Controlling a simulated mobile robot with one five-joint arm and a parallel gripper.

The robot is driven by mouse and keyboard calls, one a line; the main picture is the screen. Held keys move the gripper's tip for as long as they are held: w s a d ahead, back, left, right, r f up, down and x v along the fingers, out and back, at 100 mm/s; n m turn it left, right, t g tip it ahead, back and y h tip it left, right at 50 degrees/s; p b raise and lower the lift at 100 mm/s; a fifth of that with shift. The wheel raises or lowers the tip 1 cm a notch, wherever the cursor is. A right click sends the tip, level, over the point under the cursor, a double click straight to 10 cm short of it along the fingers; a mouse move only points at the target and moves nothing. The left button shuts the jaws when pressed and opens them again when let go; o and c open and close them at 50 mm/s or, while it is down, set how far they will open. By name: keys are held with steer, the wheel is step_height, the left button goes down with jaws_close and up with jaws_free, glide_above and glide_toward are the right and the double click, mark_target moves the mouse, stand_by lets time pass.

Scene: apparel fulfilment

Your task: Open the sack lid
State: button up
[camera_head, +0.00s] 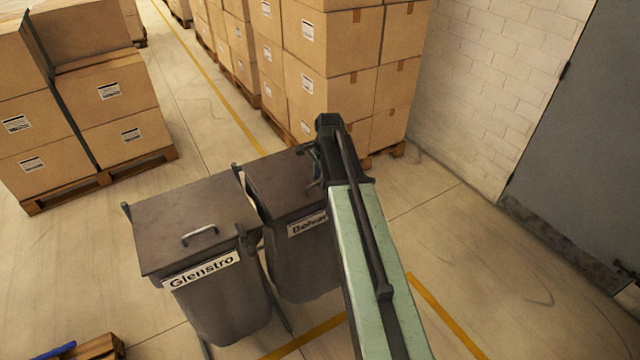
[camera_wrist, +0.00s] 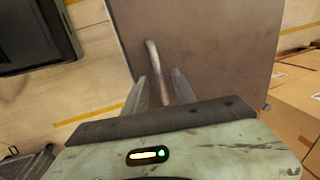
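Two dark sacks with flat lids stand side by side in the head view. The left sack (camera_head: 222,305) is labelled "Glenstro"; its shut lid (camera_head: 175,222) has a metal handle (camera_head: 199,236). The right sack (camera_head: 300,262) has a partly hidden label starting "Bel"; its lid (camera_head: 272,183) looks shut. My gripper (camera_head: 314,168) is over the right lid's far right part, mostly hidden by my arm. In the wrist view, a brown lid (camera_wrist: 225,45) lies ahead, and its metal handle (camera_wrist: 153,60) runs between the fingers of my gripper (camera_wrist: 164,76). The fingers look apart, with a gap visible beside the handle.
Stacked cartons on pallets (camera_head: 330,50) stand just behind the right sack. More cartons (camera_head: 85,110) stand at left. A brick wall (camera_head: 500,80) and grey door (camera_head: 590,140) are at right. A small wooden piece (camera_head: 100,347) lies front left. Floor at right is clear.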

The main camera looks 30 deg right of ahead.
jaws_close()
steer(key=shift+r, duration=0.1)
stand_by(1.2)
